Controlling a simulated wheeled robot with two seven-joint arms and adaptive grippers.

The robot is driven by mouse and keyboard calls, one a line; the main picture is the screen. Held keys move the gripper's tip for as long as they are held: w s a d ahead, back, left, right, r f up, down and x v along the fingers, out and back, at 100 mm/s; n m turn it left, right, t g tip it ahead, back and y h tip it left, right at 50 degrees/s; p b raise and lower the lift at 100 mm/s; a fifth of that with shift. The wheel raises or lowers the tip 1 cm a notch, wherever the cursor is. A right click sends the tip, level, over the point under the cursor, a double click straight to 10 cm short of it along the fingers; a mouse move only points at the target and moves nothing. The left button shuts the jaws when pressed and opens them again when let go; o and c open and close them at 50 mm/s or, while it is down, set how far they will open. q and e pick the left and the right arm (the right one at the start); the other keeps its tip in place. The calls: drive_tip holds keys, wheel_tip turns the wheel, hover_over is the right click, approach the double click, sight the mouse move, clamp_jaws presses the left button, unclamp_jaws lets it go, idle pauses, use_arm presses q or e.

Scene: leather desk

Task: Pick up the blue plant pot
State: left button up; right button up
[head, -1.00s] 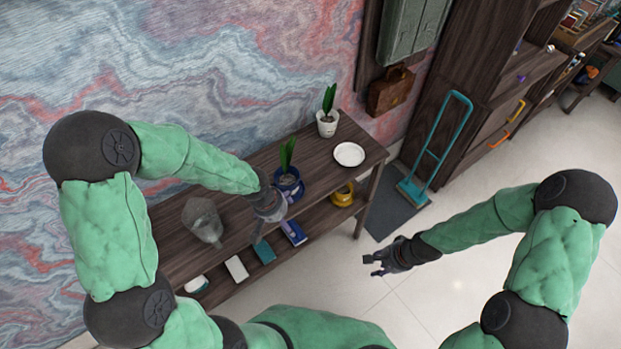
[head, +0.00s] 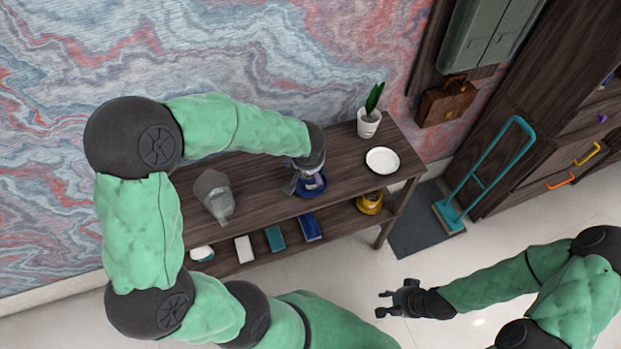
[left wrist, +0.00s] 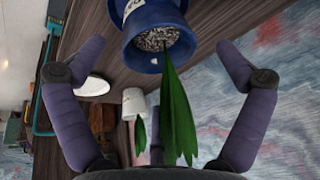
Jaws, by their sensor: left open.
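The blue plant pot (left wrist: 150,16) stands on the table's upper shelf with gravel and long green leaves in it. In the left wrist view it lies at the top, beyond and between my spread fingers. In the head view my left gripper (head: 307,184) is over the pot and hides most of it; a blue rim (head: 319,192) shows beneath. The left gripper is open, with no visible contact on the pot. My right gripper (head: 384,303) is open and empty, over the floor in front of the table.
A white plate (head: 382,161) and a white pot with a plant (head: 368,124) stand right of the blue pot. Books and a yellow pot (head: 369,202) sit on the lower shelf.

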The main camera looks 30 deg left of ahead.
use_arm(q)
drive_tip(key=shift+b+x, duration=0.85)
drive_tip(key=shift+x, duration=2)
drive_tip(key=shift+s+d, duration=0.1)
drive_tip(key=shift+c, duration=0.3)
drive_tip(key=c, duration=1.4)
